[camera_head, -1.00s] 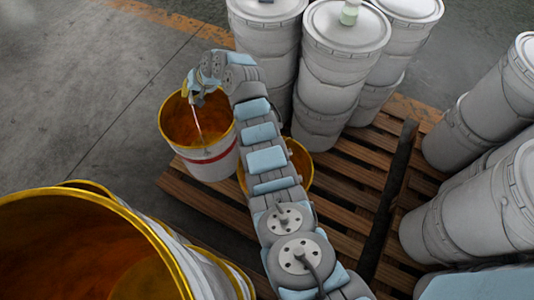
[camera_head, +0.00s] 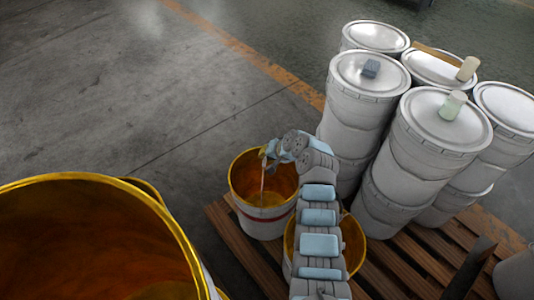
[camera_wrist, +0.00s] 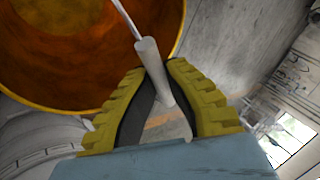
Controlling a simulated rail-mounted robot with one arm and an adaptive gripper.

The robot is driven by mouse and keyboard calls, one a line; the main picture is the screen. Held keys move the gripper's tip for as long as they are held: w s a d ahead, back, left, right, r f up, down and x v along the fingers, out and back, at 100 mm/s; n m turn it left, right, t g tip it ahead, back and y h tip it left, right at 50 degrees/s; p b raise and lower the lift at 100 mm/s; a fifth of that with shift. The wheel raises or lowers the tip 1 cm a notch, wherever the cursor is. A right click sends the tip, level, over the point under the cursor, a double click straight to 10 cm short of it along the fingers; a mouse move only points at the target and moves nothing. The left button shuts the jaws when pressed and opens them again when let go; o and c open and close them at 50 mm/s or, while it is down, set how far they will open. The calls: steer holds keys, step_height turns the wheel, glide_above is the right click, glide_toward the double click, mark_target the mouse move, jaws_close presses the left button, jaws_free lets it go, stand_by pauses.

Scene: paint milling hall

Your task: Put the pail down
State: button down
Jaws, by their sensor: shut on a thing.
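The pail (camera_head: 264,222) is white with a red band, a gold rim and an orange-gold inside. It hangs upright by its wire handle from my gripper (camera_head: 268,154). In the wrist view, my gripper's yellow ribbed fingers (camera_wrist: 168,100) are shut on the pale handle grip (camera_wrist: 150,62), and the pail's open mouth (camera_wrist: 80,45) shows below. In the head view the pail overlaps the edge of the wooden pallet (camera_head: 233,243); I cannot tell whether its base touches the slats.
A second gold-lined pail (camera_head: 352,243) stands on the pallet, partly behind my arm. Stacked white lidded buckets (camera_head: 362,100) stand at right, with small blocks on some lids. A large gold-rimmed container (camera_head: 70,183) fills the lower left. Concrete floor (camera_head: 130,100) is clear at upper left.

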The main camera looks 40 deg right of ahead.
steer(key=f+b, duration=0.1)
steer(key=f, duration=0.3)
steer(key=shift+w+b, duration=0.2)
steer(key=shift+b, duration=0.15)
steer(key=c, duration=1.2)
jaws_free()
steer(key=shift+s+d+f, duration=0.1)
steer(key=shift+c, duration=0.2)
steer(key=a+p+v, duration=0.1)
steer(key=p+v, duration=0.3)
steer(key=v, duration=0.8)
steer(key=shift+d, duration=0.45)
